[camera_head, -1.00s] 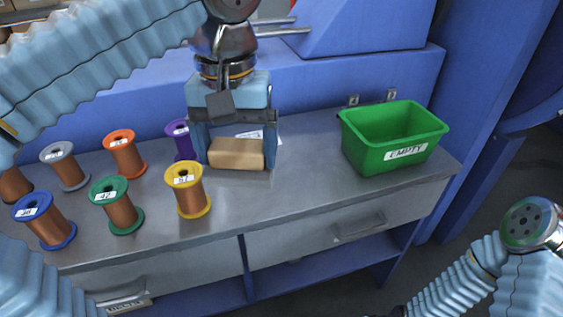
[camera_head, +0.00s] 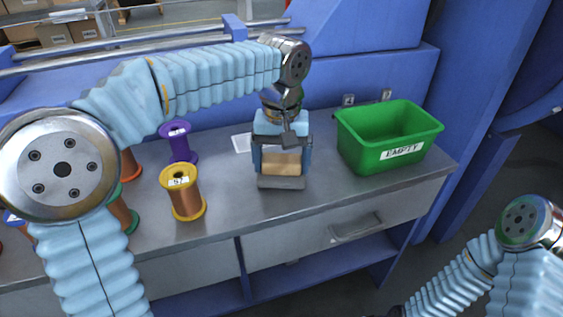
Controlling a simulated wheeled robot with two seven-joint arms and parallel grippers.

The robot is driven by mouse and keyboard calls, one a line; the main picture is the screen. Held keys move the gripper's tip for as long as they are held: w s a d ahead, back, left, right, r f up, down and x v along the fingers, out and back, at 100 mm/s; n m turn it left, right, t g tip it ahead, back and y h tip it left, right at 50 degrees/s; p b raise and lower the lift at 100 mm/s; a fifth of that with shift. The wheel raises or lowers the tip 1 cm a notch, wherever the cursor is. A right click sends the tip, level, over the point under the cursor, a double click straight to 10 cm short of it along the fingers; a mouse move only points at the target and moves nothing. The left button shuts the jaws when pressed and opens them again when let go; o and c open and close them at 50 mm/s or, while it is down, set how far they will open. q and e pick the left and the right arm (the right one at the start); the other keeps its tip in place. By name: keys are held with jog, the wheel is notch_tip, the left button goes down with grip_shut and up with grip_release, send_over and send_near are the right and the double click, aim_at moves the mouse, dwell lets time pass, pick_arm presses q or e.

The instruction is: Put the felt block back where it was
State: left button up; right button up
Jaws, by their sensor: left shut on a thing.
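The felt block (camera_head: 281,163) is a tan block. My left gripper (camera_head: 281,164) is shut on it, with one finger on each side, over the bench top right of the yellow spool. A flat grey piece (camera_head: 282,183) shows just below the block; I cannot tell whether it belongs to the bench or the gripper. I cannot tell whether the block touches what is under it. My right arm is at the lower right, but its gripper is out of view.
A green bin (camera_head: 390,137) marked EMPTY stands right of the block. The yellow spool (camera_head: 186,192) and purple spool (camera_head: 179,143) stand to the left, with more spools partly behind my left arm. A white card (camera_head: 242,143) lies on the grey bench (camera_head: 225,222).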

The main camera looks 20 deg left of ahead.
aim_at(282, 159)
pick_arm(q)
jog(key=shift+f, duration=0.25)
jog(key=o, duration=0.7)
jog(key=shift+o, duration=0.2)
notch_tip(282, 159, up, 12)
jog(key=p, duration=0.2)
jog(key=shift+p, duration=0.3)
jog(key=shift+r, duration=0.1)
